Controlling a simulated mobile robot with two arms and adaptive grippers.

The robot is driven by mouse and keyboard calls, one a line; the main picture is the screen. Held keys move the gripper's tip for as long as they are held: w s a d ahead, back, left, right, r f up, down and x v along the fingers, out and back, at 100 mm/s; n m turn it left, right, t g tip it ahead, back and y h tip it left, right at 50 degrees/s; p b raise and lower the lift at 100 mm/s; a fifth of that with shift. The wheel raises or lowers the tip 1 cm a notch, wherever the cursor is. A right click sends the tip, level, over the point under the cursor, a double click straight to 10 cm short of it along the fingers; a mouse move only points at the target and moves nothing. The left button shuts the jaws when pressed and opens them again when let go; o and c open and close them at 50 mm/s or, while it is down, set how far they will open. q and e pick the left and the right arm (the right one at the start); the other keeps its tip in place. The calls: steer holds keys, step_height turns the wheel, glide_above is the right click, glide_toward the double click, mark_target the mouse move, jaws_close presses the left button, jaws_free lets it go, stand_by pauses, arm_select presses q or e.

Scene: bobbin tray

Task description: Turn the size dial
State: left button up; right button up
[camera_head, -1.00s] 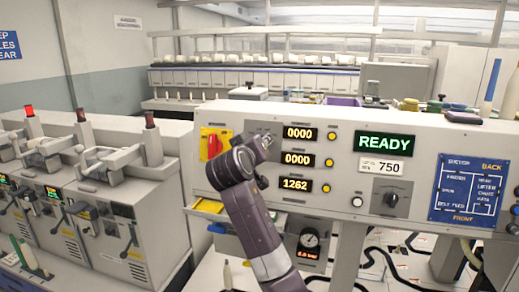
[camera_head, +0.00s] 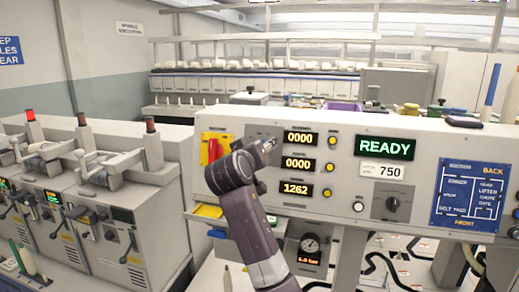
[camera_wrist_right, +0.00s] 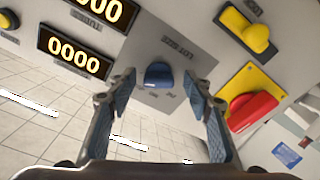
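In the right wrist view a small blue dial (camera_wrist_right: 158,76) sits on a grey plate whose upside-down label seems to read "LOT SIZE". My right gripper (camera_wrist_right: 160,92) is open, one finger on each side of the dial. Gaps show between the fingers and the dial, and nothing is held. In the head view my right arm reaches up from the bottom to the control panel (camera_head: 345,190). My left gripper is not in view.
A red switch on a yellow plate (camera_head: 213,150) is left of my wrist. Number displays (camera_head: 298,138) and yellow buttons (camera_head: 332,141) are close on its right. Farther right are a READY sign (camera_head: 387,148), a black knob (camera_head: 398,206) and a blue board (camera_head: 469,197).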

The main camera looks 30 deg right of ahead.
steer(key=shift+a, duration=0.1)
steer(key=v, duration=1.2)
steer(key=shift+f, duration=0.1)
